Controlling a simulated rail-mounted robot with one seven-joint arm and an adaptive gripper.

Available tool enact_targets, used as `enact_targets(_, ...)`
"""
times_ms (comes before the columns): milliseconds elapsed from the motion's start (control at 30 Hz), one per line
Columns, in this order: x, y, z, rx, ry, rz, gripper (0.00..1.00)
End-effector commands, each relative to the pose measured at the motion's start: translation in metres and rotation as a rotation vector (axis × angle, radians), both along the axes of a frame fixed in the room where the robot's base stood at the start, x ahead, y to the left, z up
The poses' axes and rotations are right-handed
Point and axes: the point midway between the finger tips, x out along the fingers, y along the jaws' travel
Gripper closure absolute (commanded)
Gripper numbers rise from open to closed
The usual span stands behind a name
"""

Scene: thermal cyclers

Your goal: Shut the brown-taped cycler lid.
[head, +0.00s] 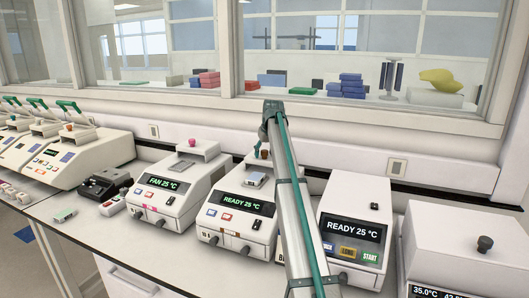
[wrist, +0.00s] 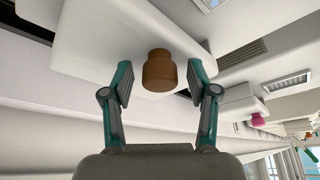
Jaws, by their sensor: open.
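The brown-taped cycler (head: 233,226) stands in the middle of the bench in the head view, its display reading READY 25 °C. Its sample block (head: 256,180) is uncovered, and its lid (head: 250,161) is at the back of the top, partly hidden by my arm. The lid's brown knob (wrist: 160,76) shows large in the wrist view and small in the head view (head: 264,154). My gripper (wrist: 160,67) is open, with one finger on each side of the knob and visible gaps between. In the head view my gripper is mostly hidden behind my arm.
A pink-marked cycler (head: 166,208) with a pink knob (head: 193,143) stands to the left, its block also uncovered. Another cycler (head: 352,240) stands close on the right, then a white box-like unit (head: 465,245) with a black knob. A window wall runs behind the bench.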

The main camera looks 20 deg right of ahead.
Motion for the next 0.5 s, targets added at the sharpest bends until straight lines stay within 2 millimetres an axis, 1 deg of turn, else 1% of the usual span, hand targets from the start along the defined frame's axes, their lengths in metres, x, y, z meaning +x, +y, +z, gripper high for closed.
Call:
enact_targets(133, 0.0001, 0.0001, -0.0002, 0.0, 0.0, 0.0, 0.41)
enact_targets(167, 0.0, 0.0001, -0.0001, 0.0, 0.0, 0.0, 0.44)
enact_targets(200, 0.0, 0.0001, -0.0001, 0.0, 0.0, 0.0, 0.51)
enact_targets(500, 0.0, 0.0001, 0.0, 0.0, 0.0, 0.0, 1.0)
